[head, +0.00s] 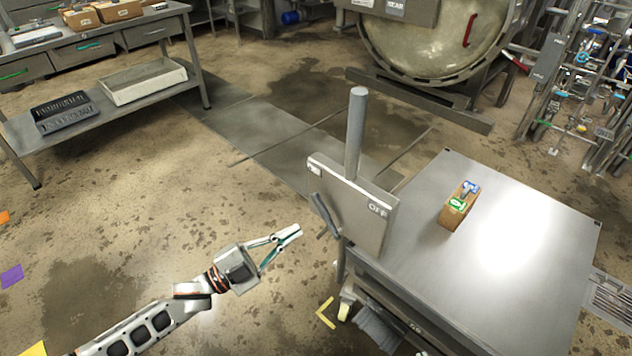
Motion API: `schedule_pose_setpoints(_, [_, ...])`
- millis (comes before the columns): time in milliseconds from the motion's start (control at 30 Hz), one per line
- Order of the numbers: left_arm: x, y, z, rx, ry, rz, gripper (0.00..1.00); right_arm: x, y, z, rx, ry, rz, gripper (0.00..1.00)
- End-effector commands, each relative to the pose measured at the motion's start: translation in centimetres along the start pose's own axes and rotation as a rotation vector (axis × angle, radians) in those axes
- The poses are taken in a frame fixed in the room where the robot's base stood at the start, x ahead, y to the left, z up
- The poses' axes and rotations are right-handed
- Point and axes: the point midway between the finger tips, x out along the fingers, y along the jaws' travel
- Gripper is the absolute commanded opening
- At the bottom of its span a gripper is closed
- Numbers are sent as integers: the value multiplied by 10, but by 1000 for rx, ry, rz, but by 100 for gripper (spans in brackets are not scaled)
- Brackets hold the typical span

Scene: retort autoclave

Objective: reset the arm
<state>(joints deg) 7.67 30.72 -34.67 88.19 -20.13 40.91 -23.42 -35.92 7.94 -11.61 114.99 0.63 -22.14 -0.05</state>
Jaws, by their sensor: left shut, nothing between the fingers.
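My left arm comes in from the lower left of the head view. My left gripper (289,236) is shut and empty, with its slim fingertips together. It is held over the open floor, to the left of a grey panel (352,212) with a dark lever (325,216) on its side. A gap shows in the picture between the fingertips and the lever. My right gripper is not in the head view.
A metal cart (480,270) with a small cardboard box (459,205) stands at the right. A round autoclave door (435,40) is at the back. A workbench (110,125) with drawers stands at the upper left. Pipes and valves (590,75) fill the upper right. The floor at left is mostly clear.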

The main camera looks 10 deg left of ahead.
Motion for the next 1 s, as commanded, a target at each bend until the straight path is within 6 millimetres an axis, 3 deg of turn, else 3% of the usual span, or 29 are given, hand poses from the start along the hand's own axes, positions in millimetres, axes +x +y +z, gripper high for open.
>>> schedule_pose_setpoints(267, [-3,9,-2,-46,-47,-16,0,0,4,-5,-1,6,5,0])
schedule_pose_setpoints(467, [-30,46,3,-252,-296,-80,0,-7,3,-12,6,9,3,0])
schedule_pose_setpoints(567, [-60,69,7,-386,-464,-113,0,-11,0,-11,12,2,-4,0])
schedule_pose_setpoints(800, [-154,125,6,-670,-850,-167,0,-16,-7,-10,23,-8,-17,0])
schedule_pose_setpoints(900, [-186,142,1,-745,-960,-176,0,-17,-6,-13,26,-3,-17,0])
schedule_pose_setpoints(1000, [-205,152,-3,-786,-1025,-181,0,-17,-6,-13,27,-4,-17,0])
